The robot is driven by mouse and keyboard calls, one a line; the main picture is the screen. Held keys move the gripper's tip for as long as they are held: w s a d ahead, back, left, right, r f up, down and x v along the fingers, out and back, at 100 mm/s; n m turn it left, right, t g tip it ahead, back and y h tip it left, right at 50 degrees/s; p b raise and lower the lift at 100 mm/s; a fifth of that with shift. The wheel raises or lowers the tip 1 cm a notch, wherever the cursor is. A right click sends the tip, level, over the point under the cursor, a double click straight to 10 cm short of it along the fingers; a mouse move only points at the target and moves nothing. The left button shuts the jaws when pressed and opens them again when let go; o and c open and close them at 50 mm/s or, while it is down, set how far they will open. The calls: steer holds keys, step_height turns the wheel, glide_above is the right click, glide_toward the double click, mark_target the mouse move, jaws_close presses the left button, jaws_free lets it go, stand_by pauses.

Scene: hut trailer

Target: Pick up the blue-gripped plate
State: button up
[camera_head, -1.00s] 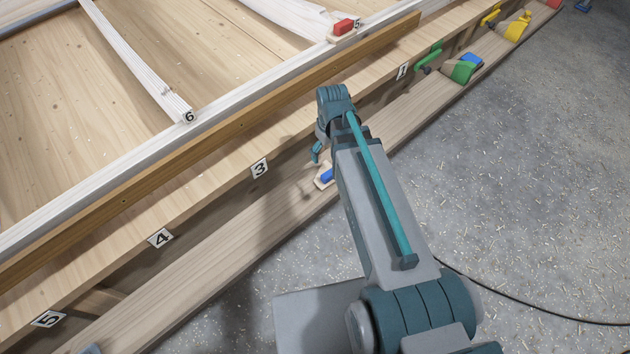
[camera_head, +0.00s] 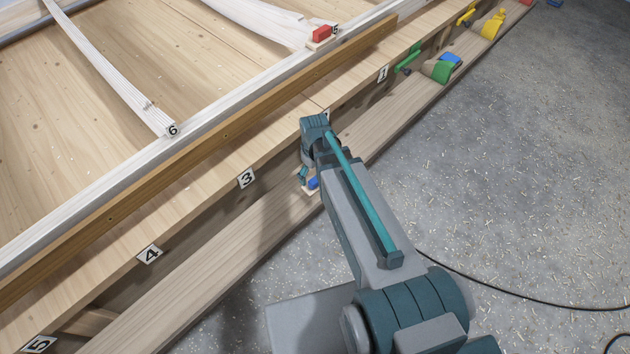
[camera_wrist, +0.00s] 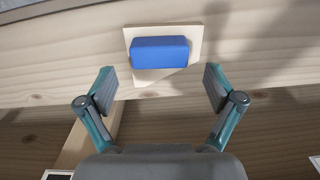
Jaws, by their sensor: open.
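The blue-gripped plate is a pale, squarish wooden board (camera_wrist: 193,36) with a blue block grip (camera_wrist: 159,52) on it. In the wrist view it lies on a wooden beam at the top centre. My gripper (camera_wrist: 160,88) is open and empty. Its two fingers are spread on either side, just short of the blue grip, which lies between and beyond the fingertips. In the head view the blue grip (camera_head: 313,183) shows beside my gripper (camera_head: 302,175), and the arm hides most of the plate.
A long workbench has number tags along its edge, with a lower wooden beam (camera_head: 190,278) below. A red-gripped block (camera_head: 322,33) lies on the bench top. Green (camera_head: 437,71) and yellow (camera_head: 493,24) tools sit farther right. The grey floor at right is open, with a black cable.

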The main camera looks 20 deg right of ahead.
steer(key=shift+f, duration=1.4)
steer(key=c, duration=1.5)
steer(key=shift+o, duration=0.2)
steer(key=shift+r, duration=0.1)
steer(key=shift+r, duration=0.8)
steer(key=s+r+p, duration=0.3)
steer(key=s+r, duration=0.2)
steer(key=r, duration=0.3)
